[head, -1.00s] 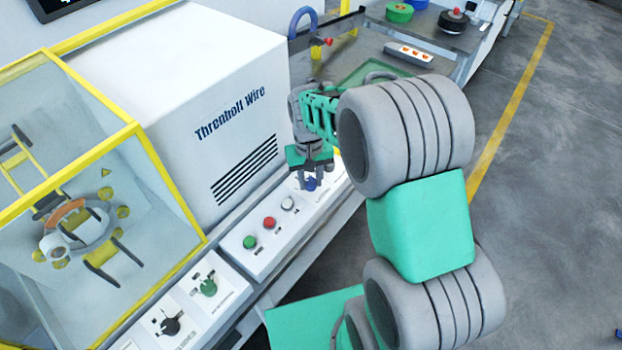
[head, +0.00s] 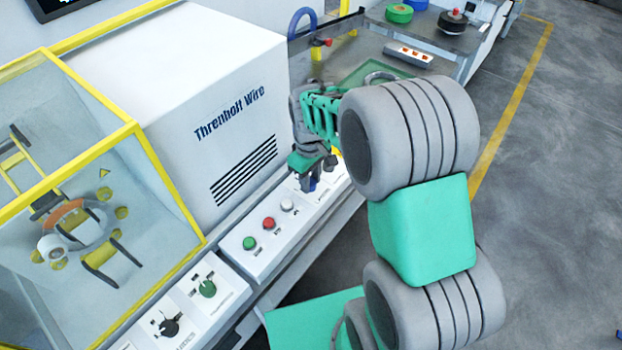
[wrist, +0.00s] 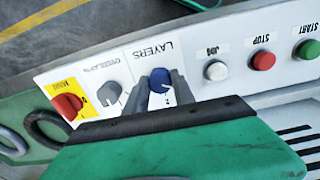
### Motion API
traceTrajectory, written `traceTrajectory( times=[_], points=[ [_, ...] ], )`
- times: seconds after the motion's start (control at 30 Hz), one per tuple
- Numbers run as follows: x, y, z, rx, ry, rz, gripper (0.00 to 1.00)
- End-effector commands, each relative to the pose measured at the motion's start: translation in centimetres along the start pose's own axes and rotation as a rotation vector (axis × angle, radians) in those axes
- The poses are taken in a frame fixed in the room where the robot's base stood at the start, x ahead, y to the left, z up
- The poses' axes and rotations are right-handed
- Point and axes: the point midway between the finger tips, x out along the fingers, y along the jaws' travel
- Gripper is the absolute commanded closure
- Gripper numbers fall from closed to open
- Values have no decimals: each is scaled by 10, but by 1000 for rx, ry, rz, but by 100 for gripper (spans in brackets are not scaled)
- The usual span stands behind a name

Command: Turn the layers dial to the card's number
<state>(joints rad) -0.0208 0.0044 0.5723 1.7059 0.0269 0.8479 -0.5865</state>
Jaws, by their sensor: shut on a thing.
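The layers dial is a blue knob (wrist: 159,82) on a white panel, under a plate marked LAYERS in the wrist view, where the lettering appears upside down. My gripper (wrist: 161,90) is shut on this blue knob, with one grey finger on each side of it. In the head view my gripper (head: 312,180) reaches down to the panel and hides most of the dial. Some marks around the knob show, but its setting is too small to read. I cannot make out the number card in these frames.
Beside the dial are a grey overlap knob (wrist: 110,94) and a red switch on yellow (wrist: 68,106). White jog (wrist: 216,70), red stop (wrist: 262,60) and green start (wrist: 308,49) buttons sit on the other side. A yellow-framed guard (head: 150,165) stands at the left.

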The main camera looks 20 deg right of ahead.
Motion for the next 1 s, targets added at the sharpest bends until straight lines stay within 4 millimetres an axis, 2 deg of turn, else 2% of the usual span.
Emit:
traceTrajectory(
  times=[0.37,0.4,0.67,0.87,1.0],
  points=[
    [-2,1,-1,-5,4,4,100],
    [-2,1,-1,-5,4,4,68],
    [-1,0,-1,-5,2,2,48],
    [-1,0,-1,-5,1,1,48],
    [-11,1,-2,-5,4,3,48]
  ],
)
